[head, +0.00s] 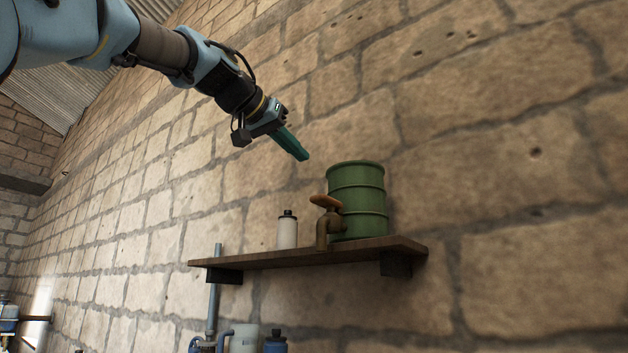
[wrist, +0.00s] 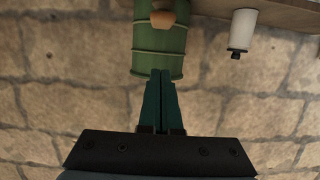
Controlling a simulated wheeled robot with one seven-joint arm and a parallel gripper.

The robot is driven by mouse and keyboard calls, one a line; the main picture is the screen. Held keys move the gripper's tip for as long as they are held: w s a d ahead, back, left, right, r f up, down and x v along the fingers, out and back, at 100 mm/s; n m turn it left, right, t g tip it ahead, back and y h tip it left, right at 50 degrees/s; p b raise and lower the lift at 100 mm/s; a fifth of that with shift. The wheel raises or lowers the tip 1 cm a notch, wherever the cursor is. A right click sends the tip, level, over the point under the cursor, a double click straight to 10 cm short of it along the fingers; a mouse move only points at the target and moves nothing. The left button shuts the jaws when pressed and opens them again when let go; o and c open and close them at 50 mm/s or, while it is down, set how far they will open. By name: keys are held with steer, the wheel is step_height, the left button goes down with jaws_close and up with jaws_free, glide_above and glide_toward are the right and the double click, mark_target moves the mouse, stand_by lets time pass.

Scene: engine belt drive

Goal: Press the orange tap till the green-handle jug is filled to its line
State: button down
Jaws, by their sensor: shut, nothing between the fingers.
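The orange-brown tap (head: 326,203) stands at the front of a green drum (head: 357,195) on a wall shelf in the head view. The tap's top also shows in the wrist view (wrist: 163,19), in front of the drum (wrist: 158,50). My gripper (head: 304,157) is shut and empty, above and left of the tap, and apart from it in the head view. Its teal fingers (wrist: 160,72) are together and overlap the drum's edge in the wrist view; I cannot tell the distance. I cannot make out a green-handle jug in either view.
A wooden shelf (head: 300,255) holds the drum and a white bottle with a black cap (head: 287,230). Below are a grey-blue pipe (head: 215,290), a pale container (head: 244,338) and a blue bottle (head: 275,342). A stone wall (head: 480,120) stands behind.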

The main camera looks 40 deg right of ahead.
mark_target(327, 203)
steer(key=w+d+f+p, duration=0.1)
steer(key=d+f+p, duration=0.1)
steer(key=d+f, duration=0.3)
steer(key=shift+w+d+f, duration=0.3)
steer(key=shift+d, duration=0.15)
